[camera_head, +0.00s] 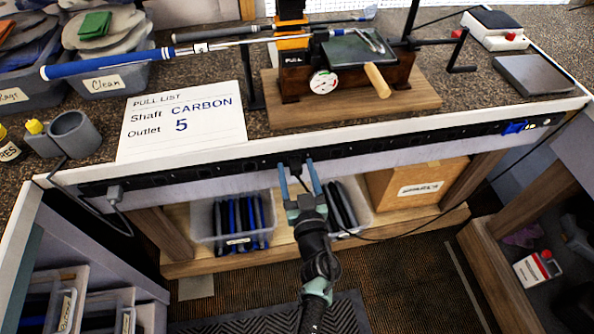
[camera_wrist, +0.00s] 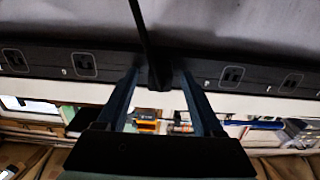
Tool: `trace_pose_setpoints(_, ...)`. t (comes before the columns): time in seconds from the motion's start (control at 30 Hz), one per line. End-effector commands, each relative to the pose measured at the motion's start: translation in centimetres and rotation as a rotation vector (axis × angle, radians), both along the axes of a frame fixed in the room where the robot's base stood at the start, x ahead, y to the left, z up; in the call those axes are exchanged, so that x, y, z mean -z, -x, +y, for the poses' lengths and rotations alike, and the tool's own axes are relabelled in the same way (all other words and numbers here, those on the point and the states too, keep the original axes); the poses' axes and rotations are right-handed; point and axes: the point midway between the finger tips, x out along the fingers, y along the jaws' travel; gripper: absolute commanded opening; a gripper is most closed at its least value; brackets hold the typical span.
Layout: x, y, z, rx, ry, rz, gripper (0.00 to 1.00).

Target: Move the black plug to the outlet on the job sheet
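The black plug (camera_head: 295,162) sits at the black outlet strip (camera_head: 222,169) on the bench's front edge. In the wrist view the plug (camera_wrist: 159,76) lies between my fingers, its black cord running to the top of the picture. My gripper (camera_head: 298,165) is open, with one finger on each side of the plug and a small gap showing on both sides. In the wrist view my gripper (camera_wrist: 160,75) hides part of the strip (camera_wrist: 255,76). The job sheet (camera_head: 183,122) reads "PULL LIST, Shaft CARBON, Outlet 5". The outlet numbers are too small to read.
A grey plug (camera_head: 115,192) with a cord is at the strip's left end, and a blue item (camera_head: 515,127) at its right end. Below are bins (camera_head: 237,220) and a cardboard box (camera_head: 413,185).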

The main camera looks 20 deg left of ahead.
Motion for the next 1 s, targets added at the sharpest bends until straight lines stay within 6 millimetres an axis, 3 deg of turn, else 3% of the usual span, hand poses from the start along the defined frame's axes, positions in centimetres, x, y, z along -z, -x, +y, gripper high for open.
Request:
trace_pose_setpoints(0.33,-0.1,1.0,-0.7,0.002,0.0,0.002,0.69)
trace_pose_setpoints(0.8,-0.1,8.9,-6.0,0.002,0.002,0.002,0.69)
trace_pose_setpoints(1.0,-0.1,10.5,-7.1,0.0,0.0,0.0,0.69)
